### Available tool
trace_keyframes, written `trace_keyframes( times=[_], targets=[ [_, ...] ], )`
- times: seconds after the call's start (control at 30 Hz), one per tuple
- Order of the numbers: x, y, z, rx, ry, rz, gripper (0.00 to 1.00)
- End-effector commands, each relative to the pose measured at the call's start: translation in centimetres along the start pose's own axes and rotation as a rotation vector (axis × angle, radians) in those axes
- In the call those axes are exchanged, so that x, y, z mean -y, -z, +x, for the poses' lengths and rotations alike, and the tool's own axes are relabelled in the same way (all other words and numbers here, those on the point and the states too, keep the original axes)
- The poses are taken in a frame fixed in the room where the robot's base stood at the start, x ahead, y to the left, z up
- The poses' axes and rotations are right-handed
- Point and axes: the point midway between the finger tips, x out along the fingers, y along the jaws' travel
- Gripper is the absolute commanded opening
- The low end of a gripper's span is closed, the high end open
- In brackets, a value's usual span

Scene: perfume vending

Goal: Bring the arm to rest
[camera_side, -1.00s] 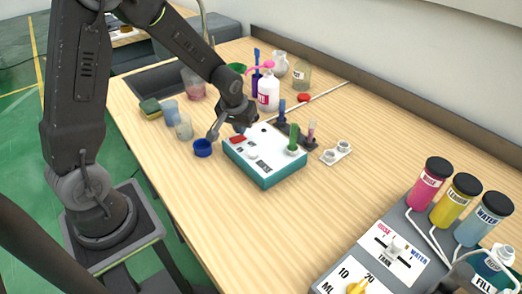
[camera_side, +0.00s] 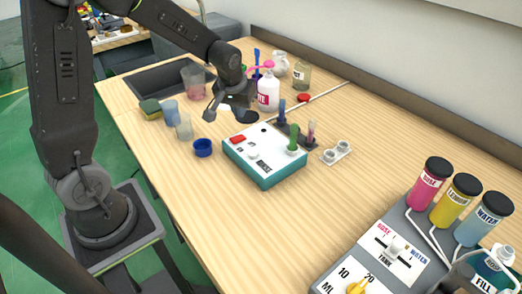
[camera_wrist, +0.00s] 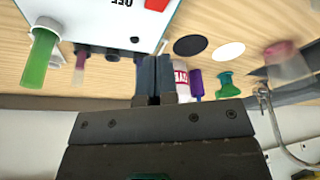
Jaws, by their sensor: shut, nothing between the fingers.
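My gripper (camera_side: 246,117) is shut and empty. In the side view it hangs above the table at the back left of the white and teal box (camera_side: 264,158). The wrist view shows its two dark fingers (camera_wrist: 153,62) together with nothing held. The box has a red button (camera_side: 238,139) and a white knob on top.
Behind my gripper stand a white bottle (camera_side: 268,93) with a pink pump and a glass jar (camera_side: 301,75). Beakers (camera_side: 184,127), a blue cup (camera_side: 203,147) and a sponge (camera_side: 151,108) are at left. A dispenser (camera_side: 395,240) fills the front right. The table's middle front is clear.

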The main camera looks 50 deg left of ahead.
Motion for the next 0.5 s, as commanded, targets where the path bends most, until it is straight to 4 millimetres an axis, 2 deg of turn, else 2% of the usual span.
trace_keyframes(
  times=[0.17,0.27,0.37,0.5],
  targets=[
    [-0.1,-0.1,-0.4,-0.004,-0.002,0.005,0.00],
    [-0.4,-0.7,-2.1,-0.017,-0.012,0.031,0.00],
    [-0.9,-2.1,-5.3,-0.040,-0.032,0.081,0.00],
    [-1.4,-5.4,-10.3,-0.078,-0.071,0.176,0.00]
  ],
)
